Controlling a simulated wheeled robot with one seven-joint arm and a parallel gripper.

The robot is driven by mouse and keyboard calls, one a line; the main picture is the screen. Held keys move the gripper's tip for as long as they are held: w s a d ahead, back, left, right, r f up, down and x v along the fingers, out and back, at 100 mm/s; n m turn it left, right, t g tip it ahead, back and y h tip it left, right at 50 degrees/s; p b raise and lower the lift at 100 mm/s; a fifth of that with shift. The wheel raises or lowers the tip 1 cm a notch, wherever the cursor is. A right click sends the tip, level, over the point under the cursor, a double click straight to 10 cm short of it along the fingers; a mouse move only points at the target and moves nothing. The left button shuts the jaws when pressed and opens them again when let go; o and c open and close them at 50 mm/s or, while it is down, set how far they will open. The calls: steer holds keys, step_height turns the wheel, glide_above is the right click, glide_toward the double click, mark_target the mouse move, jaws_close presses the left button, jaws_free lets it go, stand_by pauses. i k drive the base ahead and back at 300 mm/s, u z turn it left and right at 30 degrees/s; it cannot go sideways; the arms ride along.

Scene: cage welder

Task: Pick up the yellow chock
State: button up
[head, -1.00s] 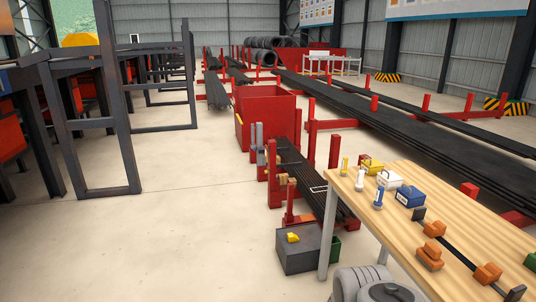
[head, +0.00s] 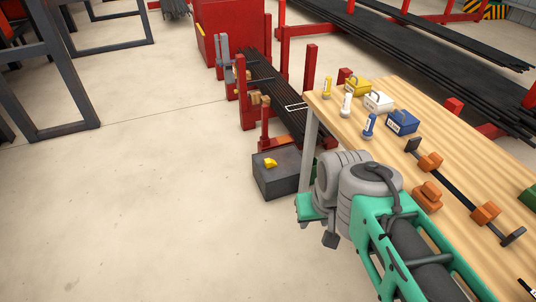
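The yellow chock (head: 270,163) is a small yellow block lying on top of a dark grey box (head: 280,181) on the floor, left of the wooden table's near end. My arm comes in from the lower right, with green links and grey joints. A small dark part (head: 331,240) below the green piece may be my gripper. It is to the lower right of the chock and apart from it. I cannot make out its fingers or whether it is open or shut.
The wooden table (head: 445,140) holds yellow, white and blue boxes, small bottles and orange clamps on a dark bar. A red rack (head: 264,122) with dark bars stands behind the grey box.

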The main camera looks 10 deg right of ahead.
mark_target(269, 162)
steer(key=u, duration=0.15)
steer(key=i, duration=1.2)
steer(key=u, duration=0.85)
steer(key=i, duration=2)
steer(key=u, duration=0.3)
